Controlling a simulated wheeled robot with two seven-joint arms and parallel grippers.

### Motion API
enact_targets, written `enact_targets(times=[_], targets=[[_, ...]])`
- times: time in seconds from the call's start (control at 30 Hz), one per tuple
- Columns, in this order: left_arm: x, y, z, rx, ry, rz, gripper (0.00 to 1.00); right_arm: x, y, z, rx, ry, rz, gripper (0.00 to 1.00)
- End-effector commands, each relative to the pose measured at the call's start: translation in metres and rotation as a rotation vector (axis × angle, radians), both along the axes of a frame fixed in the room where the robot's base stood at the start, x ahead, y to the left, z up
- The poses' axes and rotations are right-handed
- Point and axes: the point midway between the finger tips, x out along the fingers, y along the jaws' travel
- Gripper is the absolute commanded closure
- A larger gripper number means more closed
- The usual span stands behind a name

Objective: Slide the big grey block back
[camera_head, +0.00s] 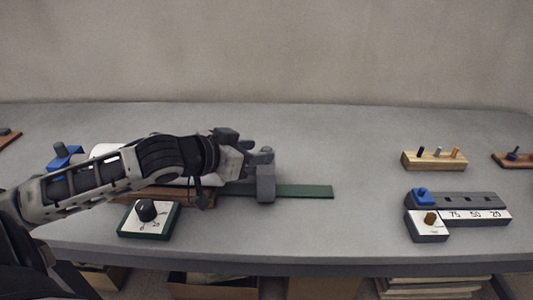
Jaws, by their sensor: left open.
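The big grey block (266,184) stands upright on a long green strip (308,191) that lies on the grey table. My left arm comes in from the left, and my left gripper (256,158) is at the block's upper left side. The gripper is open. Its fingers overlap the block's top edge in this view, so I cannot tell whether they touch it. The strip's left part is hidden behind my arm. My right gripper is not in view.
A green-edged dial box (130,222) sits in front of my left forearm. A wooden peg block (434,160) and a grey unit with a blue piece (422,195) and number labels stand at the right. The table between the strip and these is clear.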

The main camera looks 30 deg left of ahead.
Motion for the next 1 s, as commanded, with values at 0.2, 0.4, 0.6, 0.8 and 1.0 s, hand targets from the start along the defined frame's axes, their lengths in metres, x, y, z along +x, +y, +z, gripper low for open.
enact_targets(times=[0.2,0.4,0.6,0.8,1.0], targets=[[0.021,-0.004,-0.007,-0.002,-0.005,0.001,0.57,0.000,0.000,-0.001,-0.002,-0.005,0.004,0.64],[0.033,-0.008,-0.013,0.000,-0.002,0.000,0.57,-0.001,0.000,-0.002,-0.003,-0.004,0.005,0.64],[0.036,-0.010,-0.015,0.001,0.000,-0.002,0.57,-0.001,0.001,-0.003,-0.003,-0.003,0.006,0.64],[0.036,-0.010,-0.015,0.001,0.000,-0.003,0.60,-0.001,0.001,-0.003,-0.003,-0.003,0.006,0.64],[0.036,-0.010,-0.015,0.001,0.000,-0.003,1.00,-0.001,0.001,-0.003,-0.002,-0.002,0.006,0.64]])
